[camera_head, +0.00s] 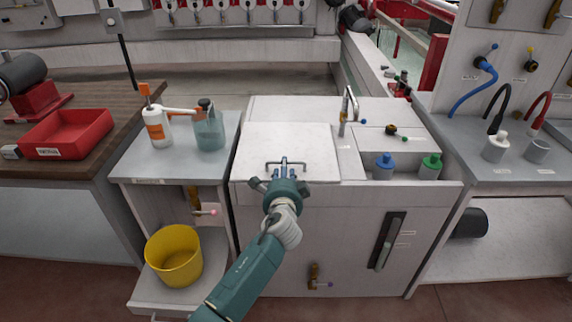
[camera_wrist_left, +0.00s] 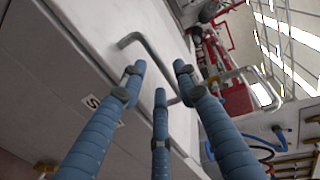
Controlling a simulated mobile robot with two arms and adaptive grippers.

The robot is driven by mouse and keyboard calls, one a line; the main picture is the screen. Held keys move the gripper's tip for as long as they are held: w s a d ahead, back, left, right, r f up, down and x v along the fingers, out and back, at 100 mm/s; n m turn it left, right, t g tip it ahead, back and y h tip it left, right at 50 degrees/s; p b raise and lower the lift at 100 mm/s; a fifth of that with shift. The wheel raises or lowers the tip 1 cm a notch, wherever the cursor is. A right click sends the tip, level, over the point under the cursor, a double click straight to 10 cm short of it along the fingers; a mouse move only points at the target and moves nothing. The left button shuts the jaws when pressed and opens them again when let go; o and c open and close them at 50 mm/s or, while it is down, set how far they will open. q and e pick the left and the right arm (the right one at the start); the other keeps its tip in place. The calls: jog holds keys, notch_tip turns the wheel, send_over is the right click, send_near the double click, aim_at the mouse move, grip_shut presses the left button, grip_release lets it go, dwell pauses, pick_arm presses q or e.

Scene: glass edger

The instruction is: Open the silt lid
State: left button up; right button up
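The silt lid (camera_head: 285,140) is a flat white panel on top of the white cabinet, lying closed. Its grey bar handle (camera_head: 287,162) stands near the lid's front edge. My left gripper (camera_head: 284,170) is right at the handle, coming from the front. In the left wrist view its blue fingers (camera_wrist_left: 160,85) are spread apart, with the bent handle (camera_wrist_left: 150,52) just beyond the fingertips and partly hidden by them. Whether they touch it is unclear. My right gripper is not in view.
A tap (camera_head: 348,110) and blue (camera_head: 384,166) and green (camera_head: 430,166) capped bottles are right of the lid. A side table with bottles (camera_head: 157,127) and a yellow bucket (camera_head: 174,255) are at left. Space directly above the lid is clear.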

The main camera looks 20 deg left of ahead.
pick_arm(q)
jog(key=shift+x, duration=2.3)
grip_shut()
